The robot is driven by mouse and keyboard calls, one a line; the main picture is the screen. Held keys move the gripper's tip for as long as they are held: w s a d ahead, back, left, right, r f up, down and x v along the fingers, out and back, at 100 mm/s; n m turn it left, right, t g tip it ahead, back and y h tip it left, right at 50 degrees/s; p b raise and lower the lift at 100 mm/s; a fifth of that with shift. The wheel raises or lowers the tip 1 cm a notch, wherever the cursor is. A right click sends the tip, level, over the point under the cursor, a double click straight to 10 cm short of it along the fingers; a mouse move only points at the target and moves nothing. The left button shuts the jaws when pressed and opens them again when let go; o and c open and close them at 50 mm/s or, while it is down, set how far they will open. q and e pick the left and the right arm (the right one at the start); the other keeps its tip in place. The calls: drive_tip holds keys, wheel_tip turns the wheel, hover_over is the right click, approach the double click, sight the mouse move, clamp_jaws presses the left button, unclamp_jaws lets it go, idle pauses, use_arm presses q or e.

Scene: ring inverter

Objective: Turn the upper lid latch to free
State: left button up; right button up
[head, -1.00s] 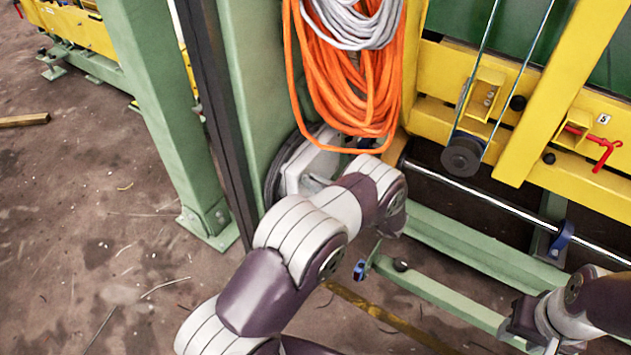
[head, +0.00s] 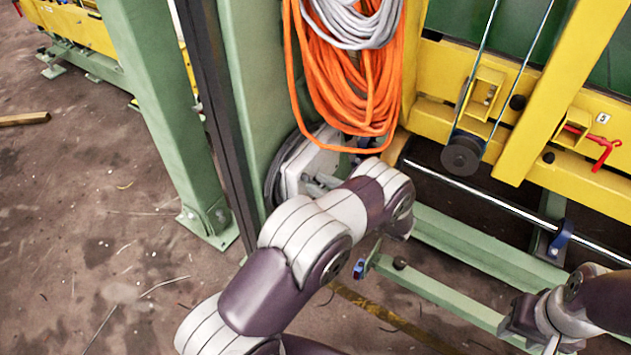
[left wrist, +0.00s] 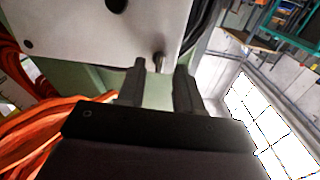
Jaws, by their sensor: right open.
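A pale grey-white box (head: 296,170) is on the green post, partly hidden behind my left arm. In the left wrist view the box (left wrist: 90,30) fills the upper left. A small grey peg (left wrist: 158,62), which looks like a latch, sticks out near the box's edge; I cannot tell whether it is the upper one. My left gripper (left wrist: 160,70) is open, its two dark fingers apart, with the peg seen between or just beyond their tips; contact cannot be told. My right gripper (head: 518,322) is open, low at the right, away from the box.
Orange hose coils (head: 345,95) and a grey coil (head: 352,22) hang just above the box. A green post (head: 250,90) stands beside it. A yellow frame (head: 560,110) with a red handle (head: 606,150) is at the right. The floor at left is mostly clear.

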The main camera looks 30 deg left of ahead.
use_arm(q)
drive_tip(key=d, duration=1)
drive_tip(key=shift+s+d+p, duration=0.35)
drive_tip(key=shift+s+d, duration=0.05)
drive_tip(key=shift+s, duration=0.05)
